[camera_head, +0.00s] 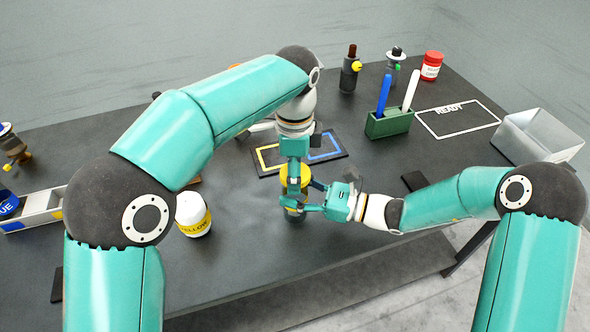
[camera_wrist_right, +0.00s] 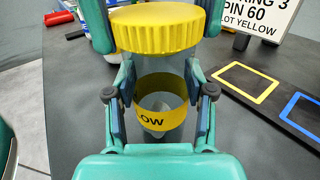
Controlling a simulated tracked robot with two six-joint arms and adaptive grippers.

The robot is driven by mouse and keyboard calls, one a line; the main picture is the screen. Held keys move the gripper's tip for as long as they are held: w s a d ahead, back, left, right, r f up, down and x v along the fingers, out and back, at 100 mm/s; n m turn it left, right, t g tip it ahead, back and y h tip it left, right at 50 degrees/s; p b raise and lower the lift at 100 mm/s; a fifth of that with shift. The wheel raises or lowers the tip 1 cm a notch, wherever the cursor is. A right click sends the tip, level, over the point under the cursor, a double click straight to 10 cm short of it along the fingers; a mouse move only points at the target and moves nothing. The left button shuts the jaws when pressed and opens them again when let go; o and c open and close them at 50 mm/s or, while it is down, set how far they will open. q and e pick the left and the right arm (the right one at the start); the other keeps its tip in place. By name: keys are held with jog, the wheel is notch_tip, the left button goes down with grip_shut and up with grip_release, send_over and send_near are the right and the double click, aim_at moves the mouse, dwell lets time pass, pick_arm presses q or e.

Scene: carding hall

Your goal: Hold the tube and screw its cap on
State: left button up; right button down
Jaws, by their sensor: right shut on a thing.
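The clear tube with a yellow band lettered "OW" (camera_wrist_right: 160,105) stands upright in the right wrist view. My right gripper (camera_head: 303,208) is shut on it from the right, one finger on each side. The yellow cap (camera_wrist_right: 160,30) is at the top of the tube, level, and also shows in the head view (camera_head: 294,174). My left gripper (camera_head: 295,165) reaches down from above, its fingers against both sides of the cap. The rim between cap and tube is hidden, so I cannot tell how far the cap is seated.
A white jar with a yellow label (camera_head: 193,214) stands to the left. A dark mat with yellow and blue outlines (camera_head: 325,148) lies behind the tube. A green holder with pens (camera_head: 390,123), a red jar (camera_head: 431,66) and a pale bin (camera_head: 537,136) are at the right.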

pick_arm(q)
jog(key=o, duration=0.4)
jog(key=shift+r, duration=0.1)
notch_tip(320, 180, up, 12)
dwell(0.6)
pick_arm(e)
jog(key=shift+c, duration=1.6)
grip_release()
